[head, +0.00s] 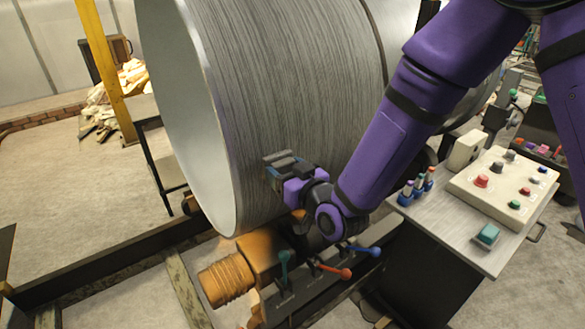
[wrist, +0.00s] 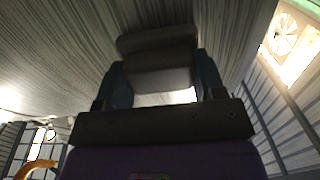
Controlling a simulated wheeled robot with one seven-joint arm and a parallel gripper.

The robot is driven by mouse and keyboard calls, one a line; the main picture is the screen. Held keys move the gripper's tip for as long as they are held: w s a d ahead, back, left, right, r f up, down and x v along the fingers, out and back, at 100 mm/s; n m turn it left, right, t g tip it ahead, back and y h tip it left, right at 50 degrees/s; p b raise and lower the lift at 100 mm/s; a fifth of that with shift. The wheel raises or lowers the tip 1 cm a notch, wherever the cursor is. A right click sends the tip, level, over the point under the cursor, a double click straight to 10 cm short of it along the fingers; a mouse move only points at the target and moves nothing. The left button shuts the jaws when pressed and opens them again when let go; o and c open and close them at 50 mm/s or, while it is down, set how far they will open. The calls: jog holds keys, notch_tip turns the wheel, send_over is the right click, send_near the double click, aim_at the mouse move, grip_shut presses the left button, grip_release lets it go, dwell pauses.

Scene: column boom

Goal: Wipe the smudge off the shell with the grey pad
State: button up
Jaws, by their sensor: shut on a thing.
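The shell (head: 290,80) is a large grey cylinder with a brushed, streaked surface, lying on its side in the upper middle of the head view. It also fills the upper part of the wrist view (wrist: 75,50). My gripper (head: 280,165) is at the lower front of the shell. In the wrist view, my gripper (wrist: 160,85) is shut on the grey pad (wrist: 158,45), which sits between its two fingers. The pad's far face is close to the shell; I cannot tell whether it touches. I cannot make out a smudge in either view; my gripper and the pad hide part of the surface.
Below the shell is an orange motor (head: 228,280) with levers, including a red-knobbed one (head: 335,272). A yellow post (head: 105,70) stands at left. Open floor lies at far left.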

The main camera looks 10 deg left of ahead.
jog(key=shift+s+a, duration=0.5)
jog(key=shift+v, duration=3)
jog(key=v, duration=0.3)
jog(key=x, duration=0.6)
jog(key=shift+w+a, duration=0.3)
jog(key=shift+x, duration=1.05)
